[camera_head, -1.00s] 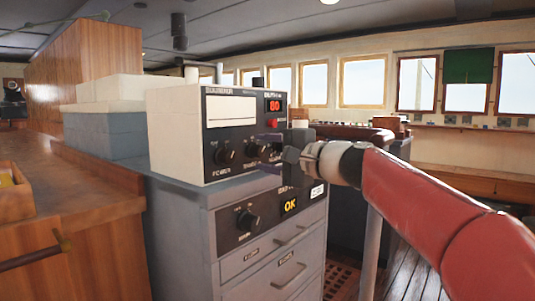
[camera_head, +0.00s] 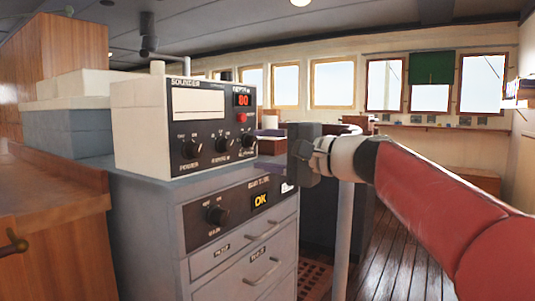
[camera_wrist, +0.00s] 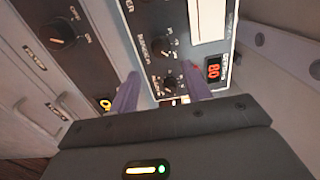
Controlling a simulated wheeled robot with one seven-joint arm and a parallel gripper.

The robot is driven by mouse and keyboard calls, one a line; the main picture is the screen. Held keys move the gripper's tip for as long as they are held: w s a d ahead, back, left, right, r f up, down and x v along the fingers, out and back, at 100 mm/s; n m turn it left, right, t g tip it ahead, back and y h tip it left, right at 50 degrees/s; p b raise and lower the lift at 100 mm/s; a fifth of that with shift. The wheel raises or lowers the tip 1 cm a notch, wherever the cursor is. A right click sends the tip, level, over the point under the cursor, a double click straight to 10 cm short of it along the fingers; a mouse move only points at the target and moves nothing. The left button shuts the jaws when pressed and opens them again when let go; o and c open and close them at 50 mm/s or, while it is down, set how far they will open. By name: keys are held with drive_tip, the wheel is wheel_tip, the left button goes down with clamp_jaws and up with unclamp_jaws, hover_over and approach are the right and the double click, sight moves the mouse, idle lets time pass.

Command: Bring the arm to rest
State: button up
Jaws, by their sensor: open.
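My gripper (camera_head: 272,165) is in front of the right part of the sounder's panel in the head view, at the end of my red arm. In the wrist view its two purple fingers (camera_wrist: 160,95) stand apart with nothing between them. The sounder (camera_head: 212,130) is a white box with a black front, several knobs and a red display reading 80 (camera_head: 243,100). In the wrist view the sounder panel (camera_wrist: 180,40) lies beyond the fingers. I see no contact, though the exact gap is hard to tell.
The sounder stands on a grey cabinet (camera_head: 150,235) with drawers, a knob and a lit OK display (camera_head: 260,200). A wooden counter (camera_head: 45,190) is at the left. A grey post (camera_head: 341,240) rises behind my gripper. Open plank floor (camera_head: 400,270) lies to the right.

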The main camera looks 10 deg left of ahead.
drive_tip(key=s+d+f+n+h, duration=0.1)
drive_tip(key=s+d+f+h, duration=0.4)
drive_tip(key=s+d+f, duration=0.3)
drive_tip(key=s+d+f+n+g+h, duration=0.1)
drive_tip(key=s+d+f+h, duration=0.5)
drive_tip(key=f, duration=0.9)
drive_tip(key=s+d+f+n+h, duration=0.2)
drive_tip(key=s+d+f+h, duration=0.3)
drive_tip(key=s+d+f, duration=0.6)
drive_tip(key=shift+d+f+n+h, duration=0.3)
drive_tip(key=shift+d+f, duration=0.45)
drive_tip(key=shift+f, duration=0.1)
drive_tip(key=shift+s+a, duration=0.1)
drive_tip(key=shift+a, duration=0.05)
